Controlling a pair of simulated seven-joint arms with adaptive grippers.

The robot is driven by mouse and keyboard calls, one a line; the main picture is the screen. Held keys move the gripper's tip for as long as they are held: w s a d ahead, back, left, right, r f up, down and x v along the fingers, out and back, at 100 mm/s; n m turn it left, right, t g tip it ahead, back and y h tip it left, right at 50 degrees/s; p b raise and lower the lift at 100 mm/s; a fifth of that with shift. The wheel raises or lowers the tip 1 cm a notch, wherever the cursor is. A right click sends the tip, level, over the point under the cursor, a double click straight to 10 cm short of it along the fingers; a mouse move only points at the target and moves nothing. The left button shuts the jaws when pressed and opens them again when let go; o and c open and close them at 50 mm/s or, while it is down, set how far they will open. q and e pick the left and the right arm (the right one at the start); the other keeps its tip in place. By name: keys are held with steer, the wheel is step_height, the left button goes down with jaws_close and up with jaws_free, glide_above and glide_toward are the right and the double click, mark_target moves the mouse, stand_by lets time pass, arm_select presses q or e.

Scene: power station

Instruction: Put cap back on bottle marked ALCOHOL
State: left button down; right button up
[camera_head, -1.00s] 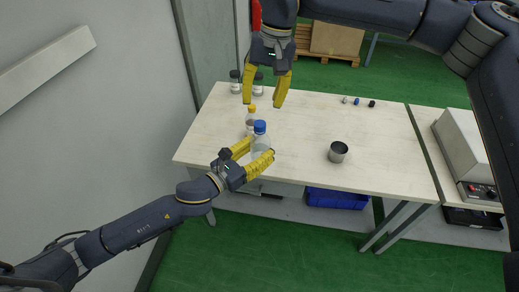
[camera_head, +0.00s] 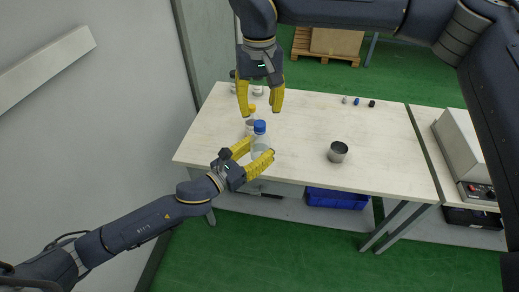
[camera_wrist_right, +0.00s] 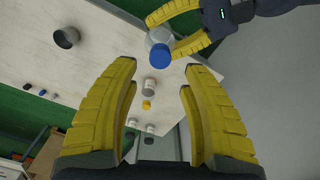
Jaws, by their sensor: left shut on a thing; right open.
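A clear bottle (camera_head: 260,146) with a blue cap (camera_head: 259,127) on its top stands upright near the table's front left. My left gripper (camera_head: 262,153) is shut around its body; the blue cap also shows in the right wrist view (camera_wrist_right: 160,56). My right gripper (camera_head: 261,112) is open and empty, above and behind this bottle. A bottle with a yellow-orange top (camera_head: 252,108) is just behind it, partly hidden; its yellow part shows between my right fingers in the wrist view (camera_wrist_right: 146,105). No ALCOHOL label is readable.
A metal cup (camera_head: 338,152) stands at centre right. Two bottles stand at the back left, partly covered by my right gripper. The table's middle (camera_head: 305,125) is clear.

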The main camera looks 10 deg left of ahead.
mark_target(260, 123)
steer(key=shift+f, duration=3.1)
jaws_close()
